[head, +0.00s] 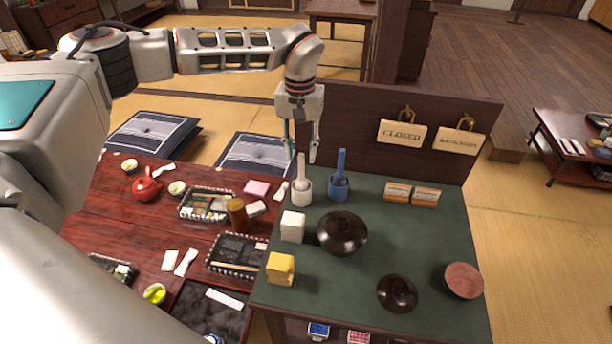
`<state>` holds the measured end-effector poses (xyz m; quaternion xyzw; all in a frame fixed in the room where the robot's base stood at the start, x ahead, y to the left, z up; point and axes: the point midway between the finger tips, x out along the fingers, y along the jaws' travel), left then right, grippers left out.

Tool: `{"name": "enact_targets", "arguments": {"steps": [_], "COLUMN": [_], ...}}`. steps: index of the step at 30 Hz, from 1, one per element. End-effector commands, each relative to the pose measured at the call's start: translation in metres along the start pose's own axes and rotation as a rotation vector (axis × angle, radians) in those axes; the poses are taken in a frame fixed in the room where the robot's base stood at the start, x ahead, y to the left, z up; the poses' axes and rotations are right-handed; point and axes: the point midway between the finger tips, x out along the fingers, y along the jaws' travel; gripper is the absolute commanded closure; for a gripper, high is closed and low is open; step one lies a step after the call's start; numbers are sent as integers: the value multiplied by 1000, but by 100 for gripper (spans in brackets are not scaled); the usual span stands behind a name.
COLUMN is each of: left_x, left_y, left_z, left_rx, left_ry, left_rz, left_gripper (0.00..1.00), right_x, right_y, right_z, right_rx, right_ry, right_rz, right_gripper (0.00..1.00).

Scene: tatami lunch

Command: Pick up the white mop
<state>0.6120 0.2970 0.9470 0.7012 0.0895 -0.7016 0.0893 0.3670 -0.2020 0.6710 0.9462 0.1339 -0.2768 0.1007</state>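The white mop (301,172) stands upright at the back left of the green-topped counter (385,262), its thin handle rising from a wider white base or holder. My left gripper (301,156) hangs fingers-down over it and is open. In the picture the handle's top lies between the two fingertips; I cannot tell whether they touch it or how they line up in depth. A similar blue mop (339,178) stands close to the right of the white one. My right gripper is not in view.
A dark back panel (345,130) with hanging signs rises behind the counter. A white block (292,227), a yellow block (281,269), dark lidded bowls (342,233) and small boxes share the counter. A low red table (120,215) with dishes lies left.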

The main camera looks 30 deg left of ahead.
Motion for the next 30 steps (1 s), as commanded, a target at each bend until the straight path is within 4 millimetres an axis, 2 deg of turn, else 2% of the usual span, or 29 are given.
{"name": "enact_targets", "arguments": {"steps": [6,15,18,25,26,29,30], "left_x": [23,63,70,71,71,71,71], "left_y": [0,2,2,2,2,2,2], "left_z": [0,0,0,-1,-1,0,0], "left_rx": [0,-1,-1,0,0,0,0], "left_ry": [-2,-3,-2,0,0,0,0], "left_rz": [-1,0,0,0,0,0,0], "left_gripper": [69,69,69,69,71,97,100], "right_x": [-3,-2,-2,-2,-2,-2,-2], "right_y": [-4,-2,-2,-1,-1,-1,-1], "right_z": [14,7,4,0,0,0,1], "right_rx": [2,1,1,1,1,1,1], "right_ry": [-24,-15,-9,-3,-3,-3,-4], "right_rz": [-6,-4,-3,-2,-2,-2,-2], "right_gripper": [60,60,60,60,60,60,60]}}
